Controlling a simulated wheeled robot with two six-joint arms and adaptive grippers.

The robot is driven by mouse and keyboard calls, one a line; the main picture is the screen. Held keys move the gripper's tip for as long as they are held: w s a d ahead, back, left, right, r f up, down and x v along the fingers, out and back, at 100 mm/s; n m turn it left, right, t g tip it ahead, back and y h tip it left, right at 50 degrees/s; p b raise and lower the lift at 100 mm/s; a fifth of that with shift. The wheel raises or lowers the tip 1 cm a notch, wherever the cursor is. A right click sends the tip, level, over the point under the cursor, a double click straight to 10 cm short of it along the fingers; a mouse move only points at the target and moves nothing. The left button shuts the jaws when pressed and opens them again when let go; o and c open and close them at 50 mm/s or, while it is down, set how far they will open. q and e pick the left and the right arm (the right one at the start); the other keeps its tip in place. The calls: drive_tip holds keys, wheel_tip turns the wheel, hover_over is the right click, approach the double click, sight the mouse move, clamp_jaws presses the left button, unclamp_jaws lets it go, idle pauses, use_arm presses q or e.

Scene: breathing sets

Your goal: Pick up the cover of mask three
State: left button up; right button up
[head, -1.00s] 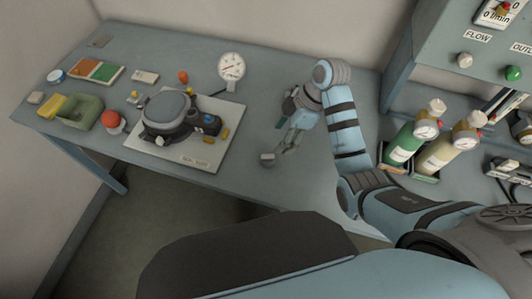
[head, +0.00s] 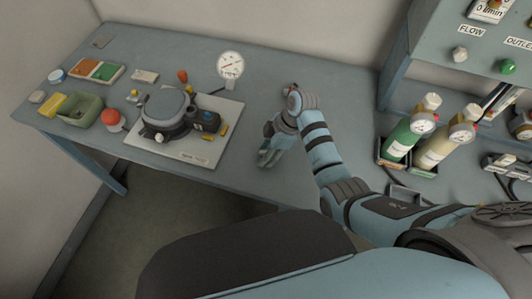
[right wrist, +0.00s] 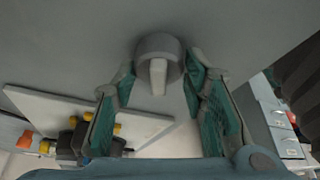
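A small round grey piece with a pale tab (right wrist: 158,72), which looks like the cover, sits on the bench in the right wrist view. My right gripper (right wrist: 160,78) is open, with one teal-padded finger on each side of it. A gap shows at the left finger; the right finger is close, and I cannot tell whether it touches. In the head view my right gripper (head: 267,157) is low over the bench and hides the piece. A dark grey mask-like unit (head: 167,108) stands on a white board (head: 188,152) to its left. My left gripper is not in view.
A pressure gauge (head: 230,67) stands behind the board. Green (head: 400,138) and cream (head: 440,145) bottles stand at the right.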

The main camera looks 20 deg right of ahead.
wheel_tip(320, 180, up, 10)
drive_tip(key=shift+w+p, duration=0.1)
drive_tip(key=shift+p, duration=0.6)
